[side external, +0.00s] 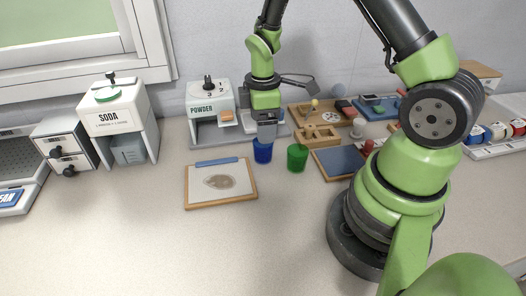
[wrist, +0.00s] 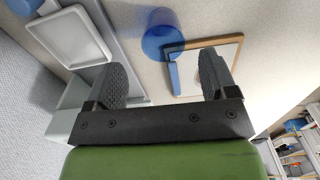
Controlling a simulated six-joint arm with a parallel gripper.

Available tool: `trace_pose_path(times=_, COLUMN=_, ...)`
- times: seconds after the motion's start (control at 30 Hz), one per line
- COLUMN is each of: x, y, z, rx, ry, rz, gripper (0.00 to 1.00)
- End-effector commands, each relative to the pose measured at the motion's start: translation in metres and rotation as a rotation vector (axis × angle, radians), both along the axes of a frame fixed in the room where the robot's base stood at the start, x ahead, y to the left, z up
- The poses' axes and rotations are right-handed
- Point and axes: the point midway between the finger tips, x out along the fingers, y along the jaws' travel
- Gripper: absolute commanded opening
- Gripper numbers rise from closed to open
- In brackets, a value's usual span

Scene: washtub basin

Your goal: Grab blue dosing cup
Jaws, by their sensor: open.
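The blue dosing cup (side external: 262,154) stands upright on the counter, just below my gripper (side external: 266,134) in the side external view. Part of its upper edge is hidden by the gripper there. In the wrist view, the translucent blue cup (wrist: 163,36) shows ahead of my gripper (wrist: 163,74), roughly centred across the gap between the fingers. The fingers are apart with nothing held. I cannot tell exactly how far the fingertips are from the cup's rim.
A green cup (side external: 297,158) stands close right of the blue one. A clipboard (side external: 221,199) lies in front to the left. The powder dispenser (side external: 209,112) is behind left, and a dark blue wooden-edged board (side external: 338,163) lies right. The front counter is clear.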

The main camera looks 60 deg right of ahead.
Motion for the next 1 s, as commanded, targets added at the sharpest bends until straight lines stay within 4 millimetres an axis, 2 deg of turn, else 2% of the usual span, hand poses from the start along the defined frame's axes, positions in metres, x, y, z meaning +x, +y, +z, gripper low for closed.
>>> trace_pose_path(times=0.17, x=-0.001, y=0.001, z=-0.015, rx=0.001, ry=0.003, rz=-0.001, gripper=0.79)
trace_pose_path(times=0.4, x=-0.003, y=0.003, z=-0.051, rx=0.002, ry=0.004, rz=-0.003, gripper=0.79)
trace_pose_path(times=0.53, x=-0.003, y=0.003, z=-0.058, rx=0.001, ry=0.001, rz=-0.002, gripper=0.79)
trace_pose_path(times=0.73, x=-0.002, y=0.003, z=-0.058, rx=0.001, ry=-0.001, rz=-0.002, gripper=0.79)
trace_pose_path(times=0.77, x=-0.002, y=0.003, z=-0.058, rx=0.001, ry=-0.001, rz=-0.002, gripper=0.74)
trace_pose_path(times=0.97, x=-0.002, y=0.003, z=-0.058, rx=0.001, ry=-0.001, rz=-0.002, gripper=0.28)
trace_pose_path(times=1.0, x=-0.002, y=0.003, z=-0.058, rx=0.001, ry=-0.001, rz=-0.002, gripper=0.28)
